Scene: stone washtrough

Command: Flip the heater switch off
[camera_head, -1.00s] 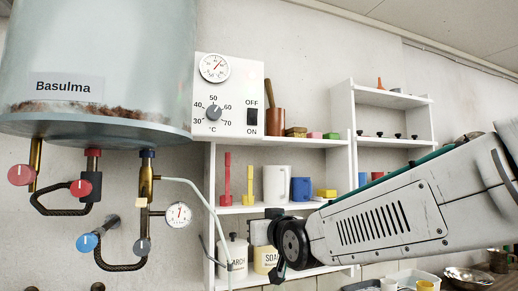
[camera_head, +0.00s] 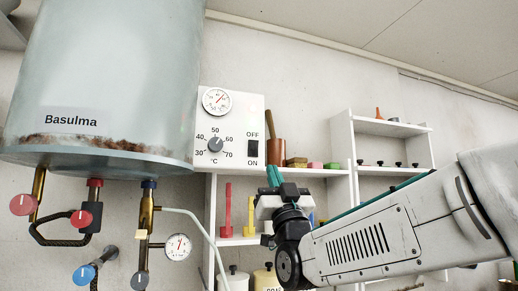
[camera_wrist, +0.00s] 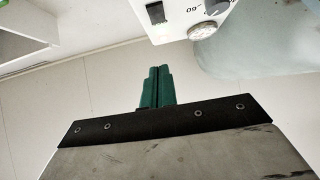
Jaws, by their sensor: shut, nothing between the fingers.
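The heater switch (camera_head: 253,149) is a small black rocker on the right side of the white control panel (camera_head: 230,105), with OFF printed above it and ON below. It also shows in the wrist view (camera_wrist: 156,13) at the top. I cannot tell which way the rocker is tipped. My gripper (camera_head: 273,175) has green fingers pointing up, a little below and right of the switch in the head view, apart from it. In the wrist view the fingers (camera_wrist: 157,78) are together and empty, and the panel lies beyond their tips.
The panel carries a temperature knob (camera_head: 215,144) and a round gauge (camera_head: 217,101). The large grey boiler (camera_head: 115,80) stands left of it, with pipes and red and blue valves below. White shelves (camera_head: 342,150) with a copper pot (camera_head: 275,152) and jars stand to the right.

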